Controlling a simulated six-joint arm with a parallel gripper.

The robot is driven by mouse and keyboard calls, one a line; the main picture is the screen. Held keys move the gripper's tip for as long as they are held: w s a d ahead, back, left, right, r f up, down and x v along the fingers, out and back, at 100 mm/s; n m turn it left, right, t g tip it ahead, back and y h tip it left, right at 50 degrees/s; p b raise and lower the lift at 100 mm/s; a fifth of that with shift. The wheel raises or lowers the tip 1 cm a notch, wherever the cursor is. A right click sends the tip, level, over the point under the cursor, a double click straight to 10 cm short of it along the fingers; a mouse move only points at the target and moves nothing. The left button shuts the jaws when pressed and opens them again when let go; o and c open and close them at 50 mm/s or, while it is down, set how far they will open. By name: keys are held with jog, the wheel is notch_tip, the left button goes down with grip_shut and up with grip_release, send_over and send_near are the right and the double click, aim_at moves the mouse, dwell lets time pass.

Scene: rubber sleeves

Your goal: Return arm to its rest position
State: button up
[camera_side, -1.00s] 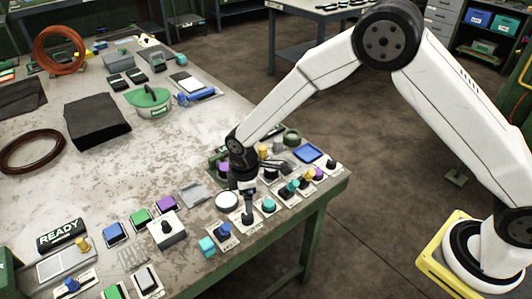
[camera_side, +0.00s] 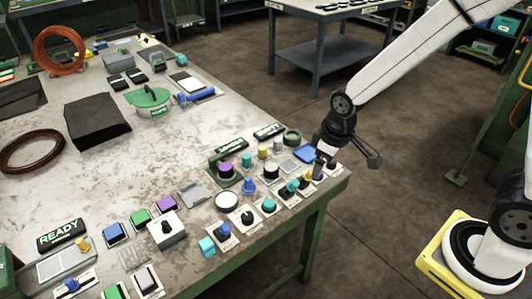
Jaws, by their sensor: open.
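My gripper (camera_side: 321,160) hangs fingers down from my white arm, over the right corner of the workbench (camera_side: 215,135). It is open and nothing shows in it. Its fingertips look close above the small pegs at that corner, but I cannot tell the exact gap. A dark bracket on it sticks out to the right. A black peg (camera_side: 246,217) stands without a sleeve.
A white round button (camera_side: 227,201) lies among the plates. A black block (camera_side: 97,121) and a green-lidded container (camera_side: 150,100) stand farther back.

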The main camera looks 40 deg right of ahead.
jog(key=s+d+r+m, duration=0.1)
jog(key=s+d+m, duration=0.2)
jog(key=s, duration=0.3)
jog(key=shift+s+d+r+t, duration=0.15)
jog(key=shift+s+d+t, duration=0.05)
jog(key=shift+d+t, duration=0.1)
